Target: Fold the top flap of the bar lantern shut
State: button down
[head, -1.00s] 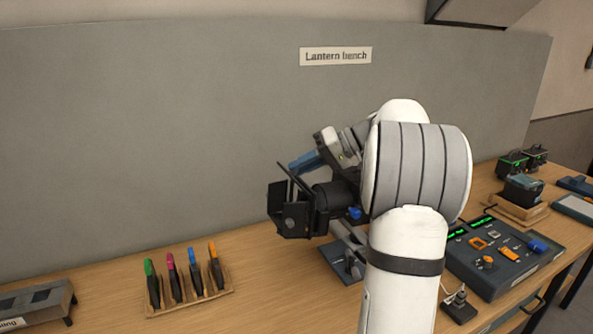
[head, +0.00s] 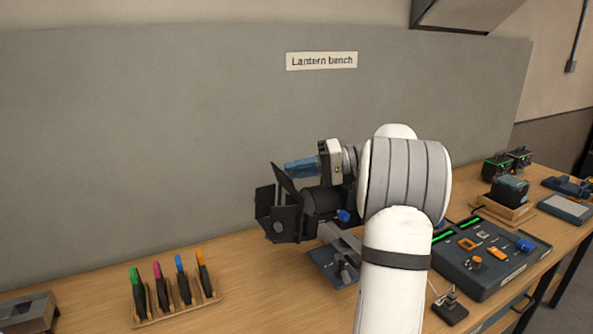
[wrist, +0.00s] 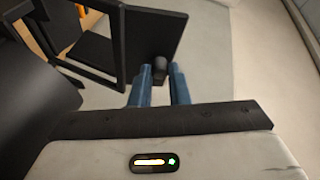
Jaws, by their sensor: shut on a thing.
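The black bar lantern (head: 322,203) stands on a stand on the bench, its front with several black flaps turned to the left. Its top flap (head: 282,178) is a dark plate standing up steeply at the front. My gripper (head: 290,169) comes in from the right above the lantern, nearly level, with blue fingers at the flap. In the wrist view the blue fingers (wrist: 160,78) are shut on a small dark knob at the edge of the flap (wrist: 152,38). The far side of the flap is hidden. My arm covers part of the lantern's rear.
A wooden rack (head: 180,308) of coloured-top pens or tools sits at the front left. A control panel (head: 492,255) with green lights and a small stand (head: 450,305) lie right of my arm. A grey wall panel (head: 140,150) rises behind the bench.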

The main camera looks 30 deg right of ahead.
jog(key=c, duration=1.4)
grip_release()
jog(key=shift+o, duration=0.2)
jog(key=b+v, duration=0.1)
jog(key=v, duration=0.7)
